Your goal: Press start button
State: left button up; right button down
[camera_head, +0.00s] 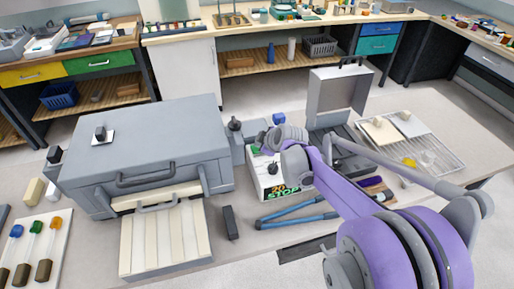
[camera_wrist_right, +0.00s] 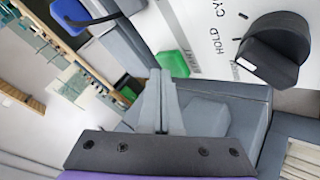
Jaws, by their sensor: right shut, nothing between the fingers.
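The start button is a green block (camera_wrist_right: 172,64) with a "START" label beside it on a white panel (camera_wrist_right: 215,30) in the right wrist view. My right gripper (camera_wrist_right: 161,82) is shut and empty, its fingertips close to the button and overlapping its lower edge in that view. Whether they touch it, I cannot tell. A dark knob (camera_wrist_right: 275,50) sits on the same panel near the word "HOLD".
The large grey case (camera_head: 150,135) stands left of the box, with pale strips (camera_head: 165,240) in front. Blue-handled tongs (camera_head: 295,213) lie before the box. An open grey box (camera_head: 335,90) and a wire tray (camera_head: 445,150) are to the right.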

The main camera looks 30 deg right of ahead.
pick_arm(q)
jog(key=shift+s+f, duration=0.15)
jog(key=shift+f, duration=0.2)
pick_arm(e)
jog(key=shift+f, duration=0.45)
pick_arm(q)
jog(key=shift+w+r+p, duration=0.35)
jog(key=shift+r+p, duration=0.05)
jog(key=shift+r, duration=0.4)
pick_arm(e)
jog(key=shift+r, duration=0.9)
jog(key=shift+r, duration=0.1)
jog(key=shift+r+p, duration=0.35)
jog(key=shift+r, duration=0.3)
jog(key=shift+r+p, duration=1.05)
jog(key=shift+r, duration=0.8)
pick_arm(q)
jog(key=shift+t, duration=0.3)
jog(key=r, duration=0.1)
jog(key=w+r, duration=0.2)
jog(key=r, duration=0.1)
pick_arm(e)
jog(key=shift+f, duration=0.1)
pick_arm(q)
jog(key=shift+s, duration=0.2)
pick_arm(e)
jog(key=shift+s, duration=0.1)
pick_arm(q)
jog(key=shift+w, duration=0.1)
